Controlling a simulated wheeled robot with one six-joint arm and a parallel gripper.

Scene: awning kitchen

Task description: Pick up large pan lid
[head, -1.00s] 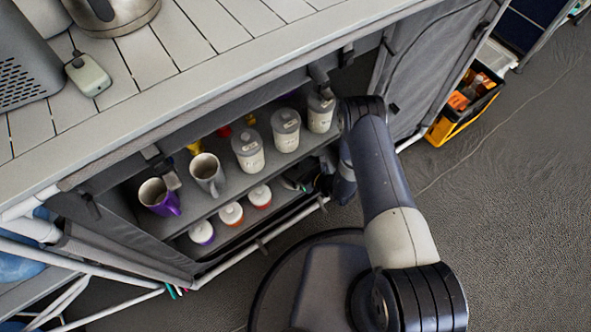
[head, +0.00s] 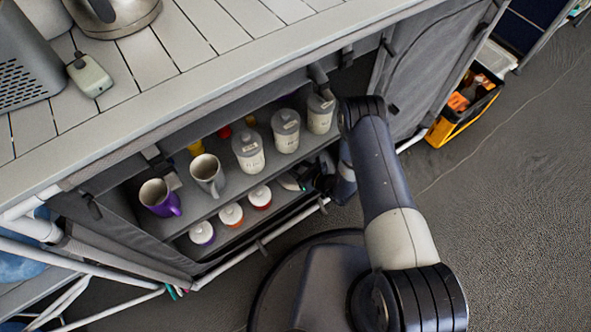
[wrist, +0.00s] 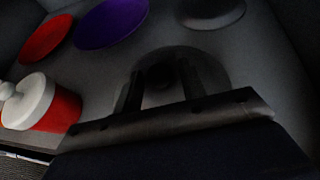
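In the wrist view, a round greyish lid (wrist: 212,72) with a dark centre, likely the large pan lid, lies on the dark shelf floor. My gripper (wrist: 162,88) is in front of it, with its two dark fingers apart and overlapping the lid in the picture. The fingers look open, and I cannot tell whether they touch the lid or its knob. In the head view, my gripper (head: 322,178) reaches into the lower shelf at its right end, mostly hidden by my arm. The lid cannot be made out there.
A red disc (wrist: 46,40), a purple disc (wrist: 112,22) and a dark round item (wrist: 212,10) lie beyond the lid. A white-topped red jar (wrist: 45,103) is at left. Mugs (head: 160,197) and canisters (head: 285,131) crowd the upper shelf; the counter edge (head: 225,92) overhangs.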

